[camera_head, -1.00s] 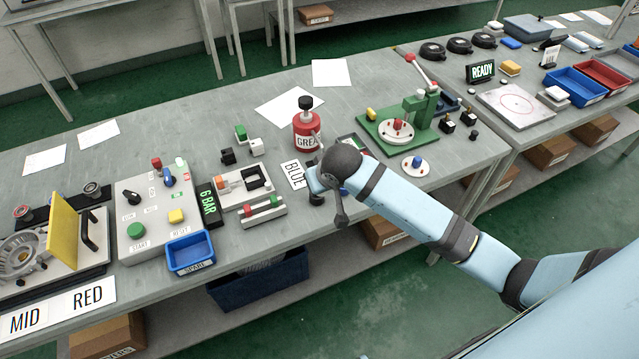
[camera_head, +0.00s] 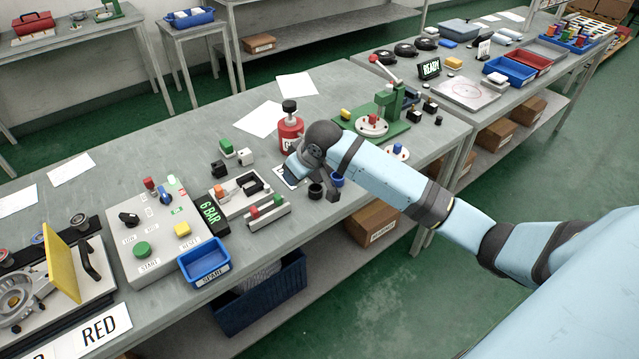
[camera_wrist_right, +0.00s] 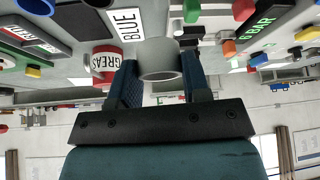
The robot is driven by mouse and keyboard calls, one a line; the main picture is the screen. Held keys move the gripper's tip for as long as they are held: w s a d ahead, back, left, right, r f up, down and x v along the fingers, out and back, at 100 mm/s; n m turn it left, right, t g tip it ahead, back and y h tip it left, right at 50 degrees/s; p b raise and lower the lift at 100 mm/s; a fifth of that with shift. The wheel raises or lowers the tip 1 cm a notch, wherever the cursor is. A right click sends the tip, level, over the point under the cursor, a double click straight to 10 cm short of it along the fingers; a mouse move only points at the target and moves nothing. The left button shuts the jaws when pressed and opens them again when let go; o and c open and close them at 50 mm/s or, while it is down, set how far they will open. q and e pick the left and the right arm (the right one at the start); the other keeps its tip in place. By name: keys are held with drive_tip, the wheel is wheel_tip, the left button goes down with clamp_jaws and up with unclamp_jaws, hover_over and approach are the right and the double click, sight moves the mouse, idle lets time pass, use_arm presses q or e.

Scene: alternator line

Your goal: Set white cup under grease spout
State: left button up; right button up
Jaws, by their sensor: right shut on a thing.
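The white cup (camera_wrist_right: 160,60) is between the two blue fingers of my right gripper (camera_wrist_right: 160,85) in the right wrist view. The right gripper is shut on it. In the head view my right gripper (camera_head: 308,172) is over the front part of the bench, and my wrist hides the cup. The red grease bottle (camera_head: 290,134) with a black cap stands just behind the gripper; it also shows in the wrist view (camera_wrist_right: 105,60), to the left of the cup. Its spout is hidden behind my arm. My left gripper is not in view.
A dark cup (camera_head: 315,191) stands near the bench's front edge, below my gripper. A green press (camera_head: 386,112) stands right of the bottle. A grey fixture (camera_head: 240,190) and a blue bin (camera_head: 205,262) lie to the left.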

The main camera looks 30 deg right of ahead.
drive_tip(key=w+d+r+n+y+b, duration=0.1)
drive_tip(key=w+d+r+n+b, duration=0.15)
drive_tip(key=w+d, duration=0.4)
wheel_tip(320, 180, up, 7)
drive_tip(key=n+g+y+b, duration=0.1)
drive_tip(key=n+b, duration=0.1)
drive_tip(key=b, duration=0.1)
hover_over(317, 173)
drive_tip(key=s+d, duration=0.1)
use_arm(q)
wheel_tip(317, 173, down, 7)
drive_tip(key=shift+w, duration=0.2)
use_arm(e)
drive_tip(key=f, duration=1.9)
drive_tip(key=shift+s+d+f, duration=0.2)
drive_tip(key=shift+f, duration=0.05)
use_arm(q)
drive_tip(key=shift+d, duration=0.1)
use_arm(e)
drive_tip(key=o, duration=0.9)
drive_tip(key=shift+f, duration=0.1)
drive_tip(key=v, duration=1.2)
drive_tip(key=shift+d, duration=0.1)
